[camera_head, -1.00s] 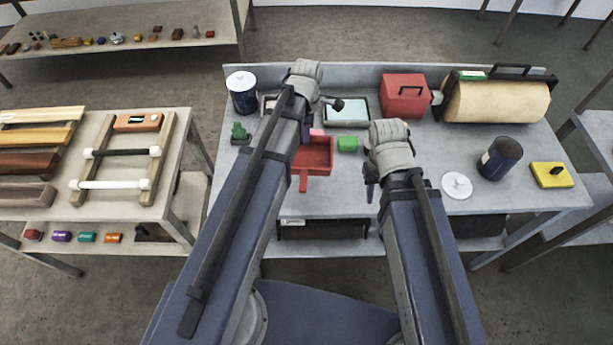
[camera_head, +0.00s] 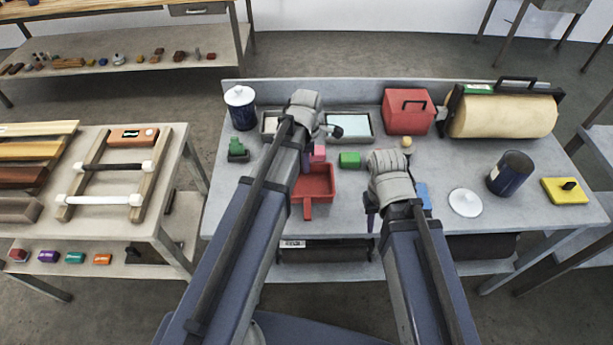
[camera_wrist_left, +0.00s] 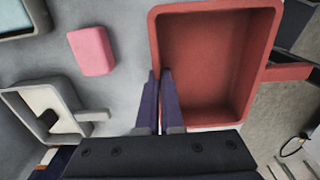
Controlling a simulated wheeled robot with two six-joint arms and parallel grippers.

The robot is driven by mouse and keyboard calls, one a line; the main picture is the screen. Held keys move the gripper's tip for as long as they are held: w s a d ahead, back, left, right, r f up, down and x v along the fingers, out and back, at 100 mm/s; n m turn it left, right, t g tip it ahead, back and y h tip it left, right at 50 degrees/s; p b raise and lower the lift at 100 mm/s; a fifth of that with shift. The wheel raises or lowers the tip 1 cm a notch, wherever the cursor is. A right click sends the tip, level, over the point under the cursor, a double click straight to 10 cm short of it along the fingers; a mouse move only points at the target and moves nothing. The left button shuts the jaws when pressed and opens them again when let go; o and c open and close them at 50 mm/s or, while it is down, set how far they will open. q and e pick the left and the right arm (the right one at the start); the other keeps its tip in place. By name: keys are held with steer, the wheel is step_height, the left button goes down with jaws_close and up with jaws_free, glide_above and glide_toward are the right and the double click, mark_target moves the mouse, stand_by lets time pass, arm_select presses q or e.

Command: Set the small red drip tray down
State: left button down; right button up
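The small red drip tray (camera_head: 318,188) is at the front middle of the workbench, its short handle pointing toward me. In the left wrist view the tray (camera_wrist_left: 215,60) fills the upper right, empty, its handle reaching past the bench edge. My left gripper (camera_wrist_left: 160,100) has its two dark fingers close together on either side of the tray's near wall, shut on it. In the head view the left gripper (camera_head: 305,165) is mostly behind my arm. I cannot tell whether the tray touches the bench. My right gripper (camera_head: 371,212) is right of the tray; its opening is unclear.
A pink block (camera_head: 318,154) and a green block (camera_head: 350,160) lie just behind the tray. A white lid (camera_head: 465,203) and a dark blue can (camera_head: 509,173) stand to the right. A red box (camera_head: 408,111) and a large roll (camera_head: 505,116) are behind. Bare bench (camera_head: 445,160) lies between.

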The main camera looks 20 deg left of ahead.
arm_select(q)
steer(key=shift+f+b, duration=1.8)
steer(key=shift+b, duration=0.05)
steer(key=shift+f, duration=0.2)
steer(key=c, duration=1.1)
jaws_free()
steer(key=shift+r, duration=0.25)
